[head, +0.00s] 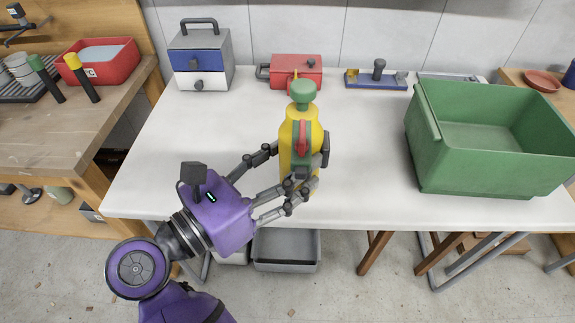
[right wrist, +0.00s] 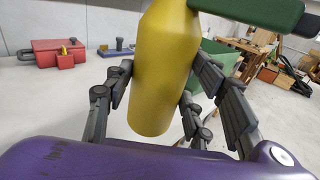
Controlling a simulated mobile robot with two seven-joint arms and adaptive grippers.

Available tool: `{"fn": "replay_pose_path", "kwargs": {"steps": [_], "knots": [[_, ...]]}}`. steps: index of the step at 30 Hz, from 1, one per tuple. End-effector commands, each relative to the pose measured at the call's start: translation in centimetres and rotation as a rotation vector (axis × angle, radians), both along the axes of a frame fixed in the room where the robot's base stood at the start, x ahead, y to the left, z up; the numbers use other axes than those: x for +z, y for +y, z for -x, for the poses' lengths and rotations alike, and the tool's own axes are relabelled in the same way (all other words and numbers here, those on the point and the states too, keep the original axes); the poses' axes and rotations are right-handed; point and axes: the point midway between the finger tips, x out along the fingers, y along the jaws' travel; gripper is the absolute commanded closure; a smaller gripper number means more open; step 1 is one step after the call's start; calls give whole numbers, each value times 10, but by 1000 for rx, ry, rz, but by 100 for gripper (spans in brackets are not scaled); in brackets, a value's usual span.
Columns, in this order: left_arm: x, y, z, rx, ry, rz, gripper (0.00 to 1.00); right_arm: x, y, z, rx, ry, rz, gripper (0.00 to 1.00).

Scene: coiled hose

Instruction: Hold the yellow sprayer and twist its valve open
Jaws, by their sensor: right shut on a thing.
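The yellow sprayer (head: 286,150) stands roughly upright near the table's front edge. It has a round green knob (head: 303,91) on top and a green part with a red strip (head: 302,135) facing me. My right gripper (head: 300,178) reaches in from the lower left and is shut on the sprayer's yellow body, fingers on both sides. The right wrist view shows the yellow body (right wrist: 162,75) between the fingers (right wrist: 158,100), with a green arm (right wrist: 255,12) sticking out at upper right. I cannot tell whether its base touches the table. My left gripper is not in view.
On the white table (head: 360,185) a red toolbox (head: 297,71), a blue-and-grey drawer box (head: 201,58) and a blue tray (head: 376,79) stand at the back. A large green crate (head: 470,168) takes the right. The table is clear left and right of the sprayer.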

Motion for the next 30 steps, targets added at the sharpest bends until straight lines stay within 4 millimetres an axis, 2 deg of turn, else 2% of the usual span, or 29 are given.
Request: {"fn": "replay_pose_path", "kwargs": {"steps": [30], "knots": [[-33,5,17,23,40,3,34,-39,2,-47,-1,-1,-4,88]]}}
